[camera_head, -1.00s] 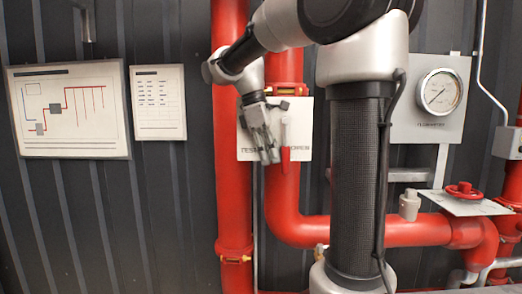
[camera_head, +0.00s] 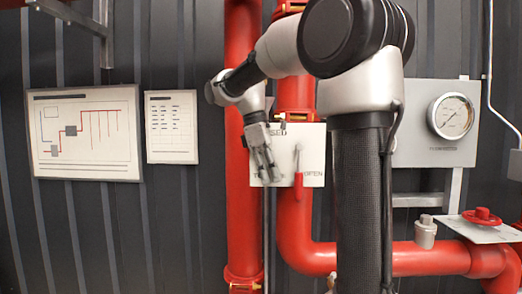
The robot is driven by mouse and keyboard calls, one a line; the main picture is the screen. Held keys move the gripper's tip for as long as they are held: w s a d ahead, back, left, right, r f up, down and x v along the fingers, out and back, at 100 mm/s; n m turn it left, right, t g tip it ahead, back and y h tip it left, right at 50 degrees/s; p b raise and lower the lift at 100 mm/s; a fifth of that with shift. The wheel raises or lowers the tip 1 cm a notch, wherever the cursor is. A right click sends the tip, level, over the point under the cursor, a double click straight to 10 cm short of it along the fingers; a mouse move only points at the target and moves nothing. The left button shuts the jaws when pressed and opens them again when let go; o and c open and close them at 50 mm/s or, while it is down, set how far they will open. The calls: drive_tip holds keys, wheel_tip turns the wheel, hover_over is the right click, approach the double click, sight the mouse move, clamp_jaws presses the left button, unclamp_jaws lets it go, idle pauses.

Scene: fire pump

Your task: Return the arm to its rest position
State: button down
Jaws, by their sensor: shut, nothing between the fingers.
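My gripper (camera_head: 265,166) points down at the end of my bent arm, in front of the left part of a white valve plate. Its fingers are shut with nothing between them. The plate (camera_head: 314,143) carries partly hidden lettering; "OPEN" can be read at its right. A lever with a red handle (camera_head: 298,185) hangs down on the plate, just right of my fingers. The gripper appears apart from the handle, though depth is hard to judge. My arm column hides part of the pipes behind it.
A red vertical pipe (camera_head: 243,225) stands behind my gripper, and another red pipe (camera_head: 320,258) bends right. A round gauge (camera_head: 450,116) and a red handwheel (camera_head: 482,216) are at right. A diagram board (camera_head: 85,133) and a text sheet (camera_head: 171,128) hang on the left wall.

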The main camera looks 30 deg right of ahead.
drive_tip(key=v, duration=1)
wheel_tip(320, 180, down, 9)
drive_tip(key=w+a+m+t+y, duration=0.1)
drive_tip(key=m+t, duration=0.1)
drive_tip(key=m, duration=0.2)
drive_tip(key=s+f+m+t, duration=0.2)
drive_tip(key=s+f, duration=0.4)
drive_tip(key=s, duration=0.3)
drive_tip(key=s+f+m+t+y, duration=0.1)
drive_tip(key=s+f+m+t, duration=0.1)
drive_tip(key=s+f, duration=0.4)
drive_tip(key=s, duration=0.4)
drive_tip(key=shift+a+m+t, duration=0.3)
drive_tip(key=shift+m, duration=0.1)
